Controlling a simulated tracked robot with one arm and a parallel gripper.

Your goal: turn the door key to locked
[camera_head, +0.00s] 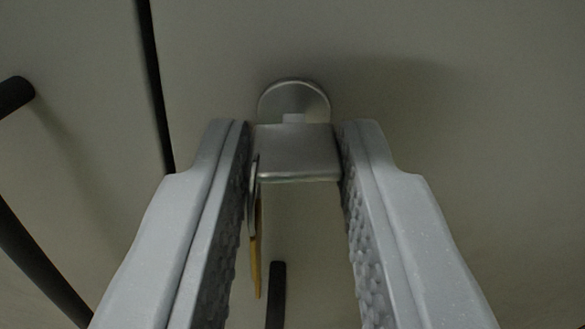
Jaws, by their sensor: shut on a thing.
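The door key (298,155) is a flat, grey metal head in the middle of the camera view. It joins a round silver lock plate (294,95) on the pale door panel (450,130). My gripper (295,150) is shut on the key head, with one finger against each side. The head's flat face appears level across the picture. A thin ring and a yellow tag (256,250) hang from its left side, partly hidden by the left finger. The key's shaft is mostly hidden behind the head.
A dark vertical gap (155,85) runs left of the lock. A black handle (14,95) and a dark bar (35,260) are at the left edge. Another short dark bar (276,295) shows below, between my fingers. The panel to the right is clear.

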